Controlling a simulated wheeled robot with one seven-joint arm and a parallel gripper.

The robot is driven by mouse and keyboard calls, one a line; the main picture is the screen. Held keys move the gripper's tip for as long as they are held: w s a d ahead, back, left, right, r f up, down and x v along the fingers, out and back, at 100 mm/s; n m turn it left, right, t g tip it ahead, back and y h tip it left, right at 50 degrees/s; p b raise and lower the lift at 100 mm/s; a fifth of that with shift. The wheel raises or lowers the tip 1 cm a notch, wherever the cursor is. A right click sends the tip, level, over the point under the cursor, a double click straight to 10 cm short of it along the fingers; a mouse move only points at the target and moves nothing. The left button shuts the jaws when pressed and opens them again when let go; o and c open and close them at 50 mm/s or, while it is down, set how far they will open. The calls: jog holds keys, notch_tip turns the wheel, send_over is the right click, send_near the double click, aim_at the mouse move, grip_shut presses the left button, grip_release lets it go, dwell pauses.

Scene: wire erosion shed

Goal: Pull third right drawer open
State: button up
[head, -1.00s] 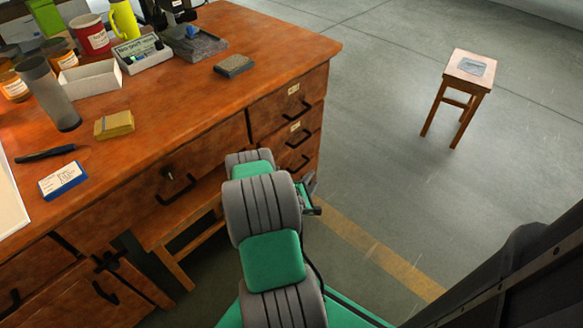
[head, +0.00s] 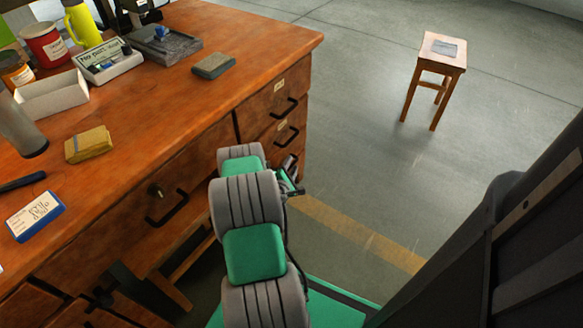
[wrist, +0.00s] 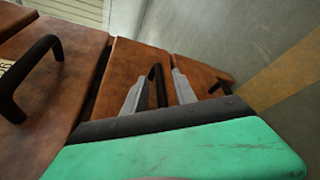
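The wooden desk's right drawer stack shows in the head view, with the top drawer (head: 262,108) and the second drawer (head: 268,140) shut. The drawer below them, third down, is mostly hidden behind my arm. In the wrist view this third drawer (wrist: 121,68) looks shut, and its dark bar handle (wrist: 156,76) stands between my fingertips. My gripper (wrist: 158,88) is open, one finger on each side of the handle, with gaps still visible. It also shows in the head view (head: 289,183), low beside the stack.
In the wrist view another drawer handle (wrist: 34,78) is at left and a lower one (wrist: 217,87) is just right of my fingers. A small stool (head: 440,62) stands on open floor at right. The desktop (head: 150,112) carries boxes and cups.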

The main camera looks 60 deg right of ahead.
jog(key=shift+d, duration=0.15)
grip_shut()
dwell(1.4)
